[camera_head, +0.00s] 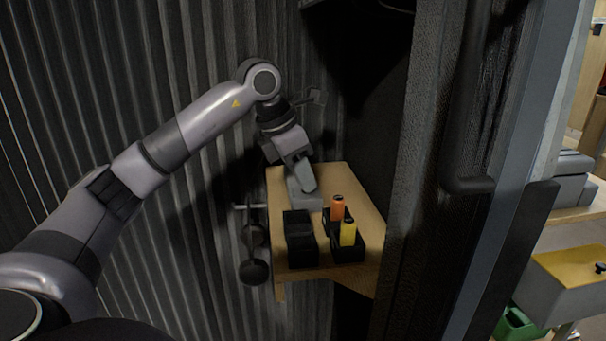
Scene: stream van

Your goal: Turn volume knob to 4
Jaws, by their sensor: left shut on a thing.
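No volume knob or number marks can be made out in this view. My left gripper (308,197) reaches down over the far left part of a small wooden shelf (355,187). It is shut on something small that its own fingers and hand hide. Just in front of it on the shelf stands a black box (300,241). To the right of the box are an orange upright object (337,208) and a yellow upright object (347,233), each in a black holder. The gripper is apart from the yellow one. My right gripper is not in view.
A corrugated dark wall (200,215) runs close along the left of the shelf. Dark round items (254,271) hang by the shelf's left edge. A thick dark post (415,190) stands at right. Beyond it are a grey bin with a yellow top (568,280) and a green crate (515,325).

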